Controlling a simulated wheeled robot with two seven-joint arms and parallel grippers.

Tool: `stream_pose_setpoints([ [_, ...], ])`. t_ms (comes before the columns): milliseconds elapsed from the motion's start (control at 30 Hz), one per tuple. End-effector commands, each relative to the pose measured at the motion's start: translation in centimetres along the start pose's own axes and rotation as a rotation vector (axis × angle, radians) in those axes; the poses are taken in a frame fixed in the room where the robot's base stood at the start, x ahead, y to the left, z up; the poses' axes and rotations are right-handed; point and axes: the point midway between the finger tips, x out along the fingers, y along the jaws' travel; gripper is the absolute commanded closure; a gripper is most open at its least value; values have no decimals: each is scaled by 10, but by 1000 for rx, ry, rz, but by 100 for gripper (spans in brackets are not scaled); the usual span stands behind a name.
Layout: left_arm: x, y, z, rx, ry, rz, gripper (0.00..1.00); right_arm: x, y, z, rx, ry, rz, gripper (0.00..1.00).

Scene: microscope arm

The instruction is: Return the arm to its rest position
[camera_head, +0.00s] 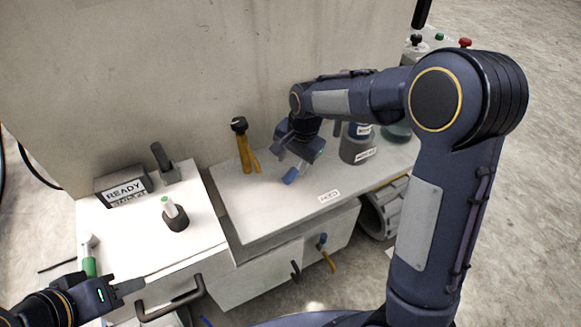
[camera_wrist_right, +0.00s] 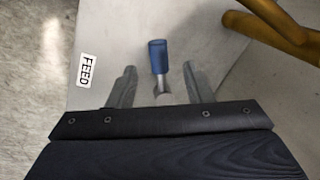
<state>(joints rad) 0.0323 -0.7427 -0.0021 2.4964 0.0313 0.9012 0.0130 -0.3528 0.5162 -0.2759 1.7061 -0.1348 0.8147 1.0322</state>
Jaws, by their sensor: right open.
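My right gripper (camera_head: 290,163) is low over the white bench top. Its two fingers (camera_wrist_right: 159,82) are spread in the right wrist view. A yellow piece with a black top (camera_head: 244,150) stands to the left of the right gripper. My left gripper (camera_head: 128,288) is at the lower left; its jaw opening is unclear. Which part is the task's arm is unclear.
The bench top (camera_head: 240,205) has bare room left of a FEED label (camera_head: 329,196). A grey container (camera_head: 357,146) stands right of the gripper. A READY box (camera_head: 124,187) and a dark holder (camera_head: 175,218) stand on the left cabinet. Handles (camera_head: 325,254) stick out in front.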

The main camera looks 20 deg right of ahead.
Motion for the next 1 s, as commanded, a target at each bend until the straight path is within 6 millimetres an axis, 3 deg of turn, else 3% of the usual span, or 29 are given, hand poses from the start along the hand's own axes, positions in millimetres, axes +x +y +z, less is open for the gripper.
stream_pose_setpoints([
  [167,-1,0,0,0,0,0,64,-14,0,0,0,0,-1,54],
  [700,-2,1,-1,0,0,0,64,-18,2,0,-4,-2,-5,54],
  [833,-8,4,-4,0,0,0,64,-48,20,3,-41,-18,-47,54],
  [1000,-21,10,-11,0,0,0,64,-116,71,24,-179,-30,-167,54],
])
